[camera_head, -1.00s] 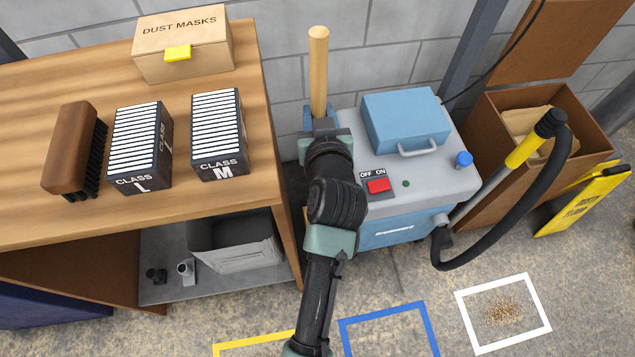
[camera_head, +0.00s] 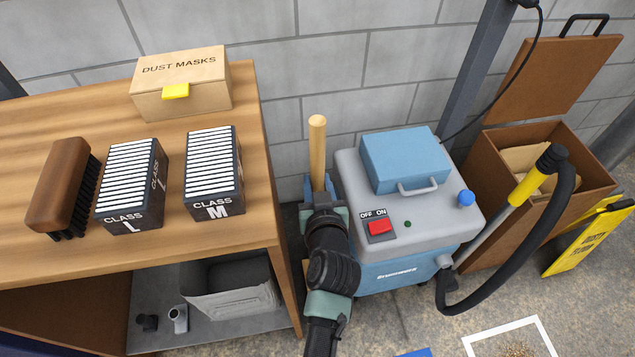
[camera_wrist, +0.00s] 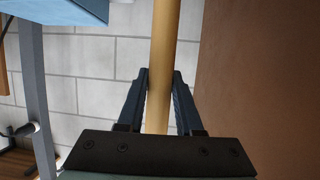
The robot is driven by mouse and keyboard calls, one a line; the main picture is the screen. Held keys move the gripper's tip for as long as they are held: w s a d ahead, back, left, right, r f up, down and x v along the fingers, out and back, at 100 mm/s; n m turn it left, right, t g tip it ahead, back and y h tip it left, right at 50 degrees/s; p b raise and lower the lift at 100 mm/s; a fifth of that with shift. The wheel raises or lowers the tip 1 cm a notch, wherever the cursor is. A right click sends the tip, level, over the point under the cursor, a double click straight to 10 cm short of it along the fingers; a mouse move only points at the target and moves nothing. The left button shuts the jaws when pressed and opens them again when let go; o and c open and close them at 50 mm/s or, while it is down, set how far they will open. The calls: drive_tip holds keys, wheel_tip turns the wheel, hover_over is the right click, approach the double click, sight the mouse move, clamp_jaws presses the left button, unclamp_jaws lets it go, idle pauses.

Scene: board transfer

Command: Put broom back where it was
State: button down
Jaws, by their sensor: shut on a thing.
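The broom (camera_head: 317,150) shows as a pale wooden handle standing close to upright in the gap between the workbench and the grey-and-blue vacuum. Its lower end is hidden behind my arm in the head view. My gripper (camera_head: 319,190) is shut on the broom handle. In the wrist view the two fingers of my gripper (camera_wrist: 161,78) press on either side of the handle (camera_wrist: 165,35), which runs up out of the picture. The broom's head is not in clear view, and I cannot tell whether it touches the floor.
The workbench (camera_head: 170,255) stands left, bearing a brush (camera_head: 62,185), filter boxes (camera_head: 213,175) and a dust mask box (camera_head: 180,85). The vacuum (camera_head: 400,225) is close on the right, its hose (camera_head: 560,230) beyond. A brown open bin (camera_head: 590,170) and yellow sign (camera_head: 590,235) stand farther right.

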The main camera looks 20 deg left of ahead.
drive_tip(key=c, duration=1)
unclamp_jaws()
drive_tip(key=shift+f, duration=0.15)
drive_tip(key=o, duration=0.4)
drive_tip(key=shift+r, duration=0.2)
drive_tip(key=p+v, duration=0.2)
drive_tip(key=v, duration=1)
